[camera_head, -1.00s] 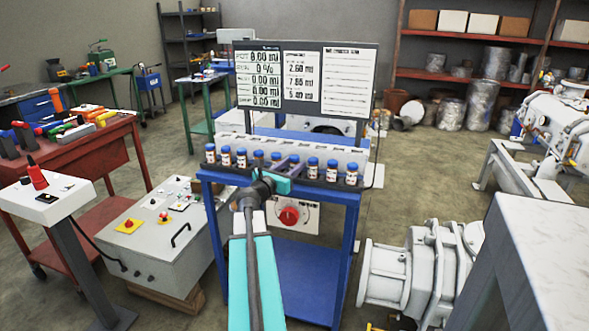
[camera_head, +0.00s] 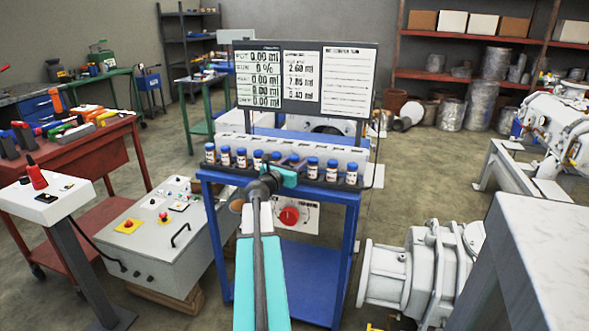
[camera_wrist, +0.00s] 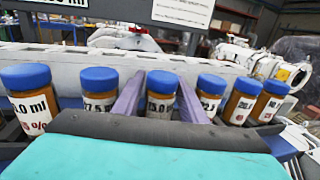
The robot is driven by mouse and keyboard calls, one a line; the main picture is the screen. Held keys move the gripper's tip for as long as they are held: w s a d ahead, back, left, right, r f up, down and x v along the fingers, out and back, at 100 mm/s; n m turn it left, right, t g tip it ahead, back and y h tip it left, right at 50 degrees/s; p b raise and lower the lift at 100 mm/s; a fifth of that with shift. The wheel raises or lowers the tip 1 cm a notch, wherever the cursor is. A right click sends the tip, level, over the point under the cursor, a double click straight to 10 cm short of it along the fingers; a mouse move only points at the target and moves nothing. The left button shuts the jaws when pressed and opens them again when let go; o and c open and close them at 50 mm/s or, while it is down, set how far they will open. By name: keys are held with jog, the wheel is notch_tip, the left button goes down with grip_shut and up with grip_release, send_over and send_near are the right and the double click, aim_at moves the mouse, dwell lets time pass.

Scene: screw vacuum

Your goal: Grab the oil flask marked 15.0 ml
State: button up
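A row of small amber flasks with blue caps and white labels stands on the blue stand in front of me. In the wrist view one flask (camera_wrist: 161,98) sits between my fingers, and its label reads "5.0 ml" with the leading digit unclear. The same flask appears partly hidden behind my gripper in the head view (camera_head: 294,158). My gripper (camera_wrist: 161,85) is open, with one purple finger on each side of this flask; contact cannot be made out. In the head view my gripper (camera_head: 284,168) is at the row, right of its middle.
A neighbour flask (camera_wrist: 98,92) stands left of my fingers and another (camera_wrist: 211,92) close to the right. A white ribbed block (camera_head: 330,156) runs behind the row. A display panel (camera_head: 304,82) rises above. The blue stand's lower shelf (camera_head: 305,268) is clear.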

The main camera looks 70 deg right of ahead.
jog(key=shift+s+d, duration=0.15)
jog(key=shift+d, duration=0.55)
jog(key=c, duration=0.9)
